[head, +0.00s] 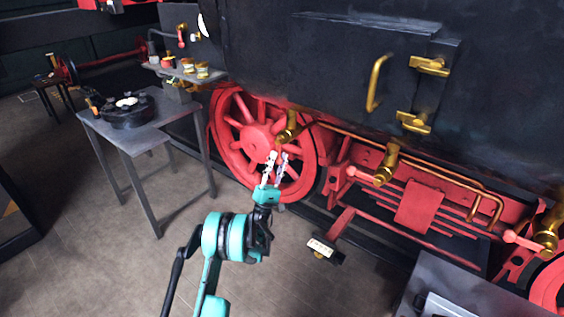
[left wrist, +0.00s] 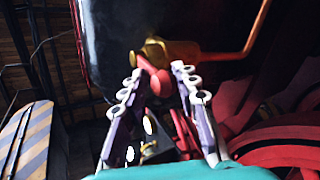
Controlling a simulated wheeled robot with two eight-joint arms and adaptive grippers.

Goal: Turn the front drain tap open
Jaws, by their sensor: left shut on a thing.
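The front drain tap (head: 289,127) is a brass tap low on the dark locomotive side, in front of the red spoked wheel. In the left wrist view its brass body (left wrist: 182,51) joins a brass pipe running right. Its red handle (left wrist: 160,82) lies between the finger pads. My left gripper (head: 278,156) reaches up from below and is shut on that red handle. In the left wrist view the gripper (left wrist: 158,84) has a finger on each side of the handle. The fingers partly hide the handle in the head view. My right gripper is not in view.
Two similar brass taps with red handles, a middle one (head: 385,166) and a right one (head: 546,241), sit along the red frame. A red step (head: 335,222) juts out below. A grey metal table (head: 150,137) stands at left; a grey surface (head: 455,290) is at lower right.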

